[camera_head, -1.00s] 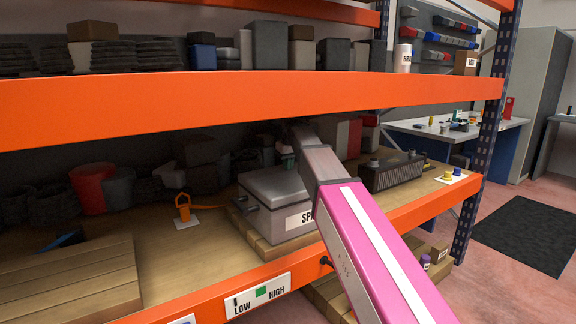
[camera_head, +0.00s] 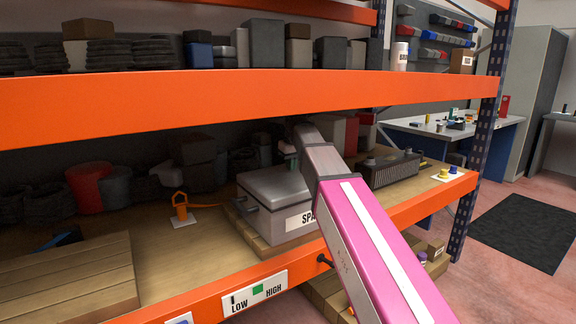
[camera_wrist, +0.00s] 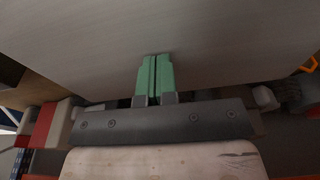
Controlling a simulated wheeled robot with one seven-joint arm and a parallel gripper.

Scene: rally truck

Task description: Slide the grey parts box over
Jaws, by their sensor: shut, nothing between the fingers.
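The grey parts box (camera_head: 272,186), with a white label starting "SPA" on its front, sits on a low wooden board on the shelf deck. My arm crosses in front of its right side and hides part of it. My gripper (camera_wrist: 155,58) has its two green fingers pressed together, empty. In the wrist view a broad grey face (camera_wrist: 210,40), seemingly the box, fills the upper part, and the fingertips are at or very near it. I cannot tell whether they touch. In the head view the gripper is mostly hidden at the box's back edge.
An orange padlock-like piece (camera_head: 181,208) on a white card stands left of the box. A dark ribbed unit (camera_head: 392,168) is to the right behind my arm. A wooden crate lid (camera_head: 70,280) lies at left. Orange beams (camera_head: 240,98) run above and in front.

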